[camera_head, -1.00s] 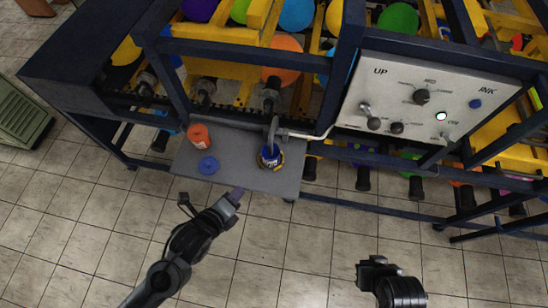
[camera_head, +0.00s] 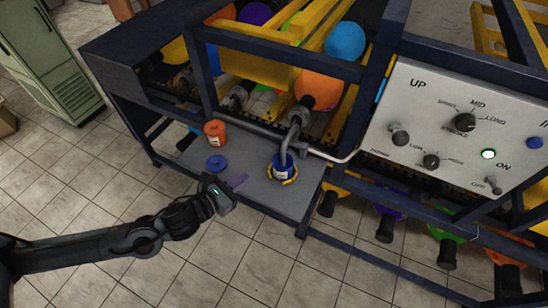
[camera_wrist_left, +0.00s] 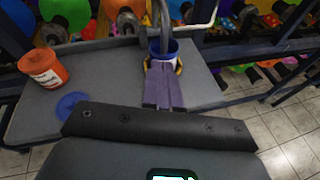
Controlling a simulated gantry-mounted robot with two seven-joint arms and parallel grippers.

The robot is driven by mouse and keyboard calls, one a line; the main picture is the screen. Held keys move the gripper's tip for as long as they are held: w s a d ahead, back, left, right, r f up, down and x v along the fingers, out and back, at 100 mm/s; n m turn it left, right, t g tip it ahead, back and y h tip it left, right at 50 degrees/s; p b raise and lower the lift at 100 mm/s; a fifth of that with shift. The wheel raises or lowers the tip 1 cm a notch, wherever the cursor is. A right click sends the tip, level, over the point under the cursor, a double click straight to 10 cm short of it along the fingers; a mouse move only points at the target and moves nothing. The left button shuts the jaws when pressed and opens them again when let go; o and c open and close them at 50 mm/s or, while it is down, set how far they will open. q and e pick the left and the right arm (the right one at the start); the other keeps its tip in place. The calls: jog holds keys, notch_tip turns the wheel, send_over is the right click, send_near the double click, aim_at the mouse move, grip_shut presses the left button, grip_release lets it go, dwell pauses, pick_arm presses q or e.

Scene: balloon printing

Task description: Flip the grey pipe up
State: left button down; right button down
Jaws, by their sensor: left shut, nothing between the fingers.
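The grey pipe (camera_head: 293,130) bends down from the machine frame, and its lower end goes into a blue ink pot (camera_head: 283,171) on the grey shelf (camera_head: 250,205). The pipe also shows in the left wrist view (camera_wrist_left: 165,22), above the blue pot (camera_wrist_left: 155,50). My left gripper (camera_head: 241,181) is shut and empty, over the shelf's front edge to the left of the blue pot. In the left wrist view its fingers (camera_wrist_left: 163,82) point toward the pot and hide part of its front. My right gripper is not in view.
An orange pot (camera_head: 215,133) and a blue lid (camera_head: 217,163) sit on the shelf's left part. The control panel (camera_head: 460,125) with knobs and a lit green lamp is at the right. Dark frame bars and balloons are behind the shelf. The floor in front is clear.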

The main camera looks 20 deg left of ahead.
pick_arm(q)
jog(key=shift+d, duration=0.1)
jog(key=shift+w, duration=0.1)
jog(key=w+d+p, duration=0.3)
jog(key=w+d, duration=0.1)
jog(key=w, duration=0.8)
jog(key=shift+d+f, duration=0.25)
jog(key=shift+f, duration=0.2)
